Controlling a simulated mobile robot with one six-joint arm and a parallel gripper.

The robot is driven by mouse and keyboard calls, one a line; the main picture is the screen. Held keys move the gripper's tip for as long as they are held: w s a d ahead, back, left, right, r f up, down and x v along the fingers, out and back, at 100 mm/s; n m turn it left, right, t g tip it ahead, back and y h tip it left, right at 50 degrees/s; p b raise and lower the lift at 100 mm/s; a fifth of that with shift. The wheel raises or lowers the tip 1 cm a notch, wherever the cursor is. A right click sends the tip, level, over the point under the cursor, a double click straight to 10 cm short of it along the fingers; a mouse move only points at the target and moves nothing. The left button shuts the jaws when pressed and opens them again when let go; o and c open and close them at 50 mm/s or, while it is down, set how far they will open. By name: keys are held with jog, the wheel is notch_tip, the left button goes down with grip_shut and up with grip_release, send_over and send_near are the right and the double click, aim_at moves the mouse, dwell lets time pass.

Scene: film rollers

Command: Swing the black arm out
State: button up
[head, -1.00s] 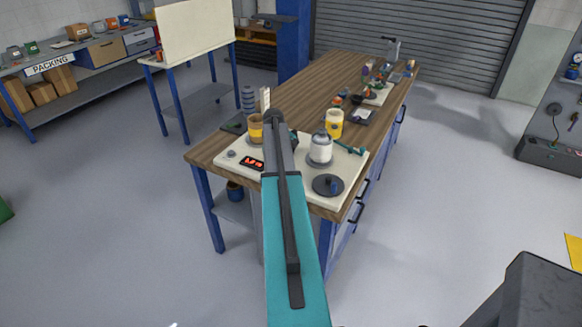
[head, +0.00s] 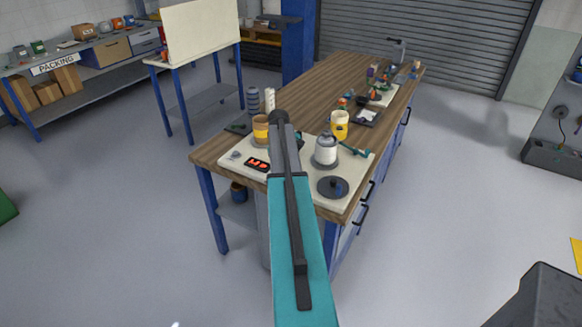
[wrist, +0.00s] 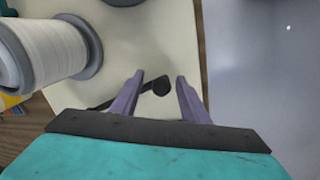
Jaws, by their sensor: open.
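In the wrist view the black arm (wrist: 162,86) lies over the cream panel (wrist: 165,35). Its round end shows in the gap between the two fingertips, and its thin bar runs down to the left, passing behind the left finger. My gripper (wrist: 160,80) is open, its purple-grey fingers on either side of the round end. I cannot tell whether they touch it. A large white roller (wrist: 48,50) with grey flanges is at the left. In the head view I cannot clearly pick out the black arm or my gripper; my teal arm link covers part of the panel (head: 300,182).
In the head view the panel sits on the near end of a wooden bench (head: 310,90). It carries the white roller (head: 326,150), an orange-brown roller (head: 260,130), a black disc (head: 332,187) and a red display (head: 257,165). A yellow mug (head: 340,125) stands behind. Floor (head: 460,200) is clear at right.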

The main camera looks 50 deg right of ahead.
jog(key=shift+r, duration=0.1)
notch_tip(320, 180, up, 13)
jog(key=a+b, duration=0.2)
jog(key=b, duration=0.1)
jog(key=shift+w+a+r+b, duration=0.2)
jog(key=shift+w+a+b, duration=0.1)
dwell(0.4)
dwell(0.4)
